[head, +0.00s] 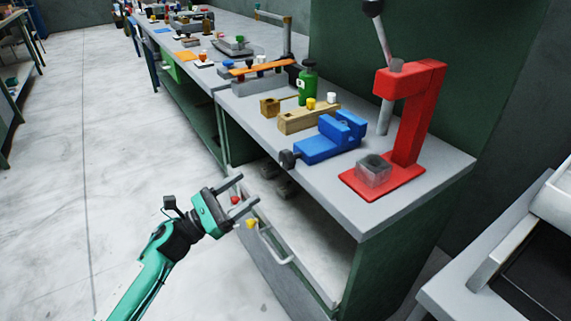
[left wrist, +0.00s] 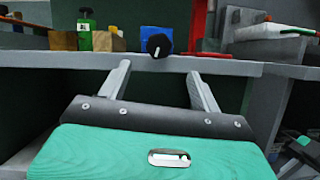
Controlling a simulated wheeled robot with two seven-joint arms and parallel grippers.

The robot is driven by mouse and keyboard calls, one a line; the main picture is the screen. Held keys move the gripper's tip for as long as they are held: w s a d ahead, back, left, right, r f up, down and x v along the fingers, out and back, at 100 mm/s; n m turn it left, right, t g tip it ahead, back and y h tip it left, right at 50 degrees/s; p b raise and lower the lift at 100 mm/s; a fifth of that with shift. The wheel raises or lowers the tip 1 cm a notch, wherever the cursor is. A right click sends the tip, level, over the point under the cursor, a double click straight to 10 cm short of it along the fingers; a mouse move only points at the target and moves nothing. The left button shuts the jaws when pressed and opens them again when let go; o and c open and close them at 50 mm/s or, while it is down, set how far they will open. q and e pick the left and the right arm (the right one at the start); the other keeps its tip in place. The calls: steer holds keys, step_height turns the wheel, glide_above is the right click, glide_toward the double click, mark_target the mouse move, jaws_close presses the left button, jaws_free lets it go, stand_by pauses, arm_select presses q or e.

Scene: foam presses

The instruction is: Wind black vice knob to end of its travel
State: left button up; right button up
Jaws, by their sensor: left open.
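The blue vice (head: 330,140) sits on the grey workbench near its front edge. Its black knob (head: 288,160) sticks out over the front edge, facing the aisle. In the left wrist view the black knob (left wrist: 158,45) shows almost straight ahead, beyond the fingers, with the blue vice (left wrist: 153,32) behind it. My left gripper (head: 247,192) is open and empty, in front of the bench and lower than the knob. It is apart from the knob. My right gripper is not in view.
A red press (head: 410,125) with a clear block on its base stands right of the vice. Wooden blocks (head: 308,117) and a green bottle (head: 307,82) stand left of it. An open drawer (head: 270,240) juts out below the bench. The floor at left is clear.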

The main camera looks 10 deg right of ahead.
mark_target(283, 161)
arm_select(q)
steer(key=x, duration=1.3)
steer(key=shift+p, duration=0.4)
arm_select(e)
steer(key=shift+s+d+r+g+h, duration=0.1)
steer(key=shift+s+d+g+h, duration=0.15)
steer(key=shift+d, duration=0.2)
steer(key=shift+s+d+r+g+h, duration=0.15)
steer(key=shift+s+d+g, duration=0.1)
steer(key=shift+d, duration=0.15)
arm_select(q)
steer(key=c, duration=1)
steer(key=shift+n, duration=0.4)
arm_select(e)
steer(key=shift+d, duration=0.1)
